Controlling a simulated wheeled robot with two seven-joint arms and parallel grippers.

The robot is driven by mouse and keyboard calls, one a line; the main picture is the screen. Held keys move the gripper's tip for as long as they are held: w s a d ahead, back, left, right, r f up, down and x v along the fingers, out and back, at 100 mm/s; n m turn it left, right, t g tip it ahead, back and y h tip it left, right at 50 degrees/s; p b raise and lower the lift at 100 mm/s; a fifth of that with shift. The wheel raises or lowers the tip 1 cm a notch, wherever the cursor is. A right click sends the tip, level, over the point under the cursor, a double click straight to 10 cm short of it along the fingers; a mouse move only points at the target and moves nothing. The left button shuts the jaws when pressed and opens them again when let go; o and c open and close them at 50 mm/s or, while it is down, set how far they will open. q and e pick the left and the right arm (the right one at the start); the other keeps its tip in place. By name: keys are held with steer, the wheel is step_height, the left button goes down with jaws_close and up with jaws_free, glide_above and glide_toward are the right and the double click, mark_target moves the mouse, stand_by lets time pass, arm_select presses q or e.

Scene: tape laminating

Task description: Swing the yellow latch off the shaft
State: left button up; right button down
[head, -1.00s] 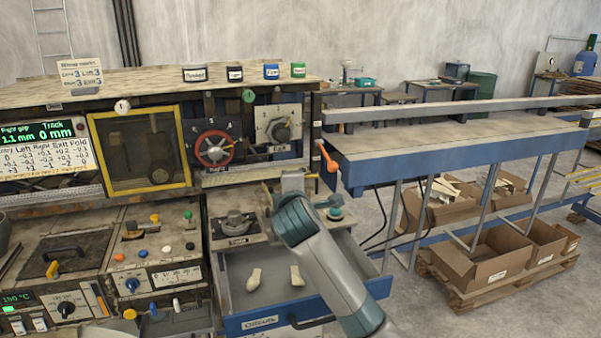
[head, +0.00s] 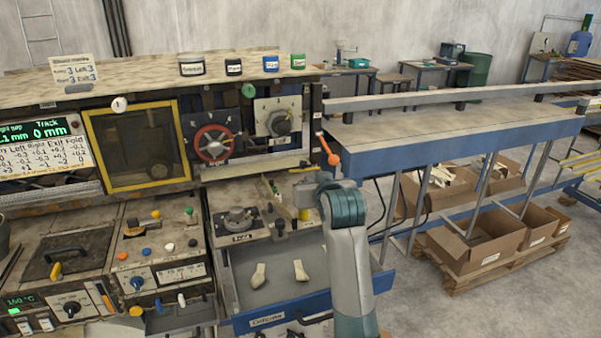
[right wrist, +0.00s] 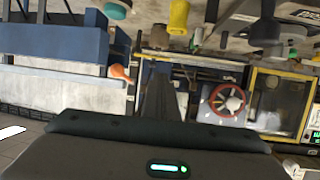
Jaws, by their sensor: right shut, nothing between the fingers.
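A small yellow piece, which looks like the yellow latch (head: 304,213), shows beside my right gripper, above the right side of the open drawer. A yellow piece (right wrist: 178,15) also stands at the top of the right wrist view; I cannot tell for sure that it is the same part. The shaft cannot be made out clearly. My right gripper (head: 305,190) is shut and empty, partly hidden by its own wrist. Its dark fingers (right wrist: 163,85) point towards the machine front in the right wrist view. I see no contact with the latch. My left gripper is out of view.
An orange-tipped lever (head: 331,154) is on the machine's right edge, near my right gripper. A red handwheel (head: 212,143) and a yellow-framed window (head: 139,145) are further left. The open drawer (head: 278,302) holds two pale pieces. A blue-sided bench (head: 450,142) extends right.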

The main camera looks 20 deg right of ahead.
mark_target(298, 171)
steer(key=shift+w, duration=0.1)
steer(key=p+x, duration=0.6)
steer(key=x, duration=0.7)
steer(key=shift+w+f, duration=0.25)
steer(key=shift+w, duration=0.1)
steer(key=shift+w, duration=0.1)
